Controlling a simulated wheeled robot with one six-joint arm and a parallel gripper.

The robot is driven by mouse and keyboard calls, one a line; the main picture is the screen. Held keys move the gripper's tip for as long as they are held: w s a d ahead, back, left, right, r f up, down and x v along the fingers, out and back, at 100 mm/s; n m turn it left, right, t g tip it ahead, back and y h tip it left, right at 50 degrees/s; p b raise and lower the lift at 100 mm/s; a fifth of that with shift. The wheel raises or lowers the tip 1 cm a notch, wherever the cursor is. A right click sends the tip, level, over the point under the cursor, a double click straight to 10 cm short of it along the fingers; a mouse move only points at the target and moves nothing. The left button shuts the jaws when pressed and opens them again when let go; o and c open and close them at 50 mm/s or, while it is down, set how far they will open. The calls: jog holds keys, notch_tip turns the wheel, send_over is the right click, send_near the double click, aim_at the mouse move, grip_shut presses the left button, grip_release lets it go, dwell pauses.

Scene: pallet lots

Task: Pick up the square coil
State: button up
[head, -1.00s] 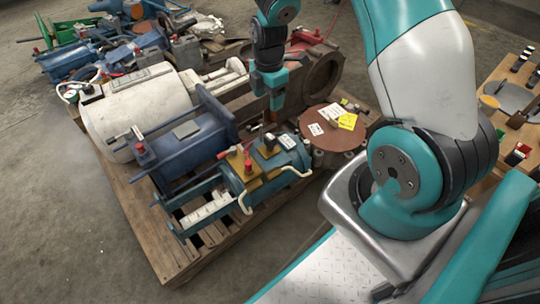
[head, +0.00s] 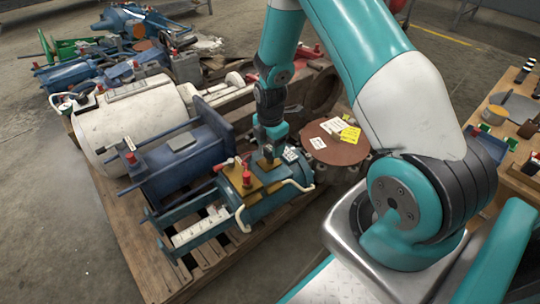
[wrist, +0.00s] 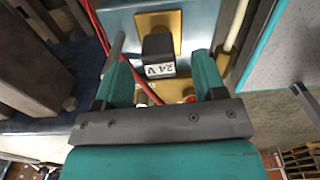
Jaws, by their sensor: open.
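The square coil is a small black block with a white "24 V" label (wrist: 158,55). It stands on a brass-coloured plate on the blue machine (head: 270,195). In the head view the coil (head: 268,153) shows just under my gripper (head: 268,146). In the wrist view my gripper (wrist: 160,75) is open, with one teal finger on each side of the coil. There is a gap on both sides, so the fingers look apart from it. How deep the fingertips reach beside the coil is hard to tell.
A red part (head: 247,178) stands on the same machine, left of the coil. A round brown cover (head: 330,145) with tags lies to the right. A red cable (wrist: 98,28) runs near the left finger. A larger blue machine (head: 180,165) and a white cylinder (head: 130,130) stand left on the pallet.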

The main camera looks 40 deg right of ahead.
aim_at(270, 147)
notch_tip(270, 147, down, 4)
jog(key=shift+f+b, duration=0.1)
jog(key=shift+b, duration=0.85)
jog(key=c, duration=1)
jog(key=shift+c, duration=0.2)
